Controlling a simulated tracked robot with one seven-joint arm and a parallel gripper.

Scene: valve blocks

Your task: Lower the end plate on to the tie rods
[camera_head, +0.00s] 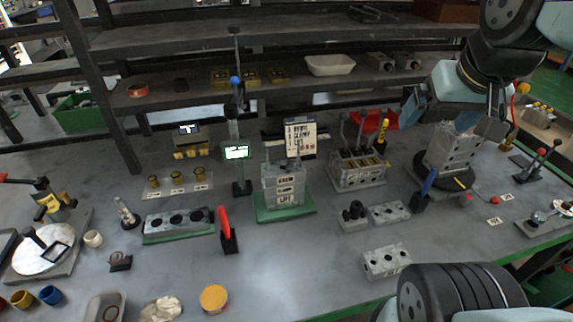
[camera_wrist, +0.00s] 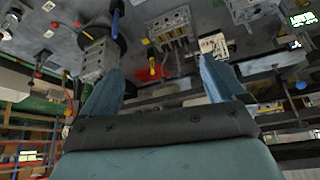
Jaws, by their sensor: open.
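A grey block stack (camera_head: 452,148) stands upright on a black round base at the right; it also shows in the wrist view (camera_wrist: 97,60). My gripper (camera_head: 440,110) is open, with its two blue fingers wide apart. One finger overlaps the top of this stack in the head view; I cannot tell whether they touch. In the wrist view nothing shows held between the fingers (camera_wrist: 160,85). A grey block with upright rods (camera_head: 357,168) stands left of the stack. I cannot tell which part is the end plate, and tie rods on the stack are not clearly seen.
A labelled stack (camera_head: 284,188) stands on a green plate at centre. Grey blocks with holes (camera_head: 386,261) lie in front. A blue-handled tool (camera_head: 426,185) stands close to the round base. A red bin (camera_head: 370,121) and shelves are behind. The front centre table is mostly clear.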

